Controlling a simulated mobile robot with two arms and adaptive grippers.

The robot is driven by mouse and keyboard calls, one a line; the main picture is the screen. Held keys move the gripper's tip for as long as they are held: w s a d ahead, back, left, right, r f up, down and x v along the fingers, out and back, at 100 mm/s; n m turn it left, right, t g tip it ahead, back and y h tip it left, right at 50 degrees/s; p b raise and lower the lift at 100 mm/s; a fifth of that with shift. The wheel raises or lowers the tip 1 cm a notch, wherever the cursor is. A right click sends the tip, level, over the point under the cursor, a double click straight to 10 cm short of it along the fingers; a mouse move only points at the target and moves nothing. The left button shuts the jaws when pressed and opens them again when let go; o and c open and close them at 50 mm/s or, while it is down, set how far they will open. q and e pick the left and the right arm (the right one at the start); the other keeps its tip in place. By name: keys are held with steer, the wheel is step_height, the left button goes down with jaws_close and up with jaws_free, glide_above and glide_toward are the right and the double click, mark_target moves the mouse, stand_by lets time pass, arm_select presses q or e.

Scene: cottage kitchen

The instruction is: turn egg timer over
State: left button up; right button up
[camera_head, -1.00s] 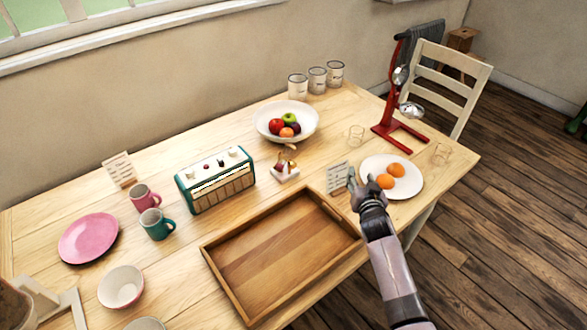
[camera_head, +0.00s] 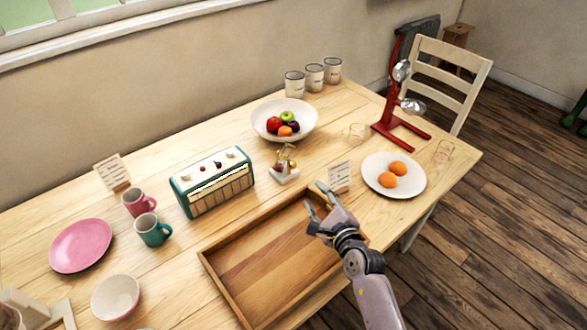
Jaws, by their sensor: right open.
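A small gold item (camera_head: 286,158) on a white base (camera_head: 285,175) stands near the middle of the table and looks like the egg timer. Its details are too small to make out. My right gripper (camera_head: 314,190) is open and empty, over the tray's back right corner. Its fingers point up and left in the picture, towards the timer. They are close to it at its lower right but apart from it. My left gripper is not in view.
A wooden tray (camera_head: 209,262) lies in front of the timer. Two glasses stand near the red stand (camera_head: 384,126).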

steer(key=n, duration=0.2)
steer(key=b, duration=0.3)
glide_toward(294, 167)
steer(key=x, duration=0.8)
steer(key=shift+w+a+r, duration=0.15)
steer(key=shift+w, duration=0.1)
jaws_close()
